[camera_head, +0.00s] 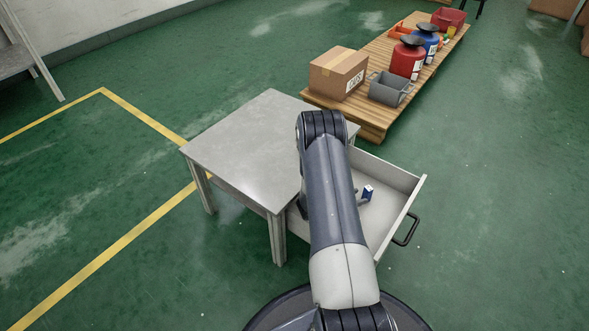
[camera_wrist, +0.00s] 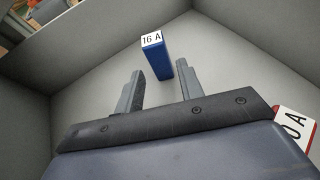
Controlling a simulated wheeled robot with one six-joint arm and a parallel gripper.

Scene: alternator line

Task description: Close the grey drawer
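The grey drawer (camera_head: 412,190) is pulled out from the right side of the grey table (camera_head: 240,140). Its dark handle (camera_head: 406,230) is on the outer front panel. My gripper (camera_wrist: 160,80) is open, its two fingers apart, over the drawer's inside. A blue block labelled "16 A" (camera_wrist: 158,62) stands in the drawer just beyond the fingertips, with no visible grip on it. A red-edged piece with a white label (camera_wrist: 296,128) shows partly at the right of the wrist view. In the head view my arm hides most of the gripper and part of the drawer.
A wooden pallet (camera_head: 372,130) behind the table holds a cardboard box (camera_head: 338,72), a grey bin (camera_head: 390,88), a red canister (camera_head: 407,62) and a blue one (camera_head: 428,38). The green floor right of the drawer is clear. Yellow lines mark the floor at left.

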